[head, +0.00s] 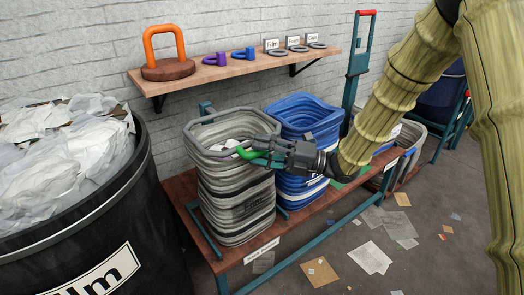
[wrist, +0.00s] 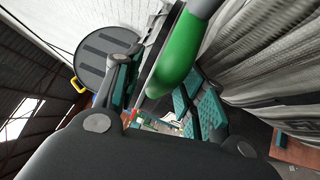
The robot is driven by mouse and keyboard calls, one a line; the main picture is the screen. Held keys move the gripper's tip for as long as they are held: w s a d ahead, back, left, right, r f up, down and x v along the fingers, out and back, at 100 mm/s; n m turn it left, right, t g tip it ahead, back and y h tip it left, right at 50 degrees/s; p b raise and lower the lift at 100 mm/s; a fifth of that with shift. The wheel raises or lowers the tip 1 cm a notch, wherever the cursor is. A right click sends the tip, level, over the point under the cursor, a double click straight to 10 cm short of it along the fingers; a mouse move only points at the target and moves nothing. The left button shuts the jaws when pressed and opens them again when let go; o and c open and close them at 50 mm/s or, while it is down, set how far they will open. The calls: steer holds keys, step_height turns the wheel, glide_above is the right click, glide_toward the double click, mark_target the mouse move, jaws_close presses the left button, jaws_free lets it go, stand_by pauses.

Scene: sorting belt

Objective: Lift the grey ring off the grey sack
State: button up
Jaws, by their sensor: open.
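The grey sack (head: 236,205) stands upright on the low wooden shelf, with pale scraps inside its mouth. The grey ring (head: 197,133) sits around the sack's top rim and has a green grip (head: 247,154) on its front right side. My gripper (head: 259,154) is open at this grip, coming from the right. In the wrist view the green grip (wrist: 176,58) appears between my teal-padded fingers (wrist: 165,95), and the ring's grey tube (wrist: 204,7) runs off at the top. Whether the fingers touch the grip cannot be told. The sack's folds (wrist: 270,50) fill the right side there.
A blue sack (head: 300,112) stands close on the right. A black bin (head: 95,215) full of film stands at the left. A wall shelf (head: 240,67) above holds an orange handle, small hooks and labelled rings. Scraps litter the floor at right.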

jaws_close()
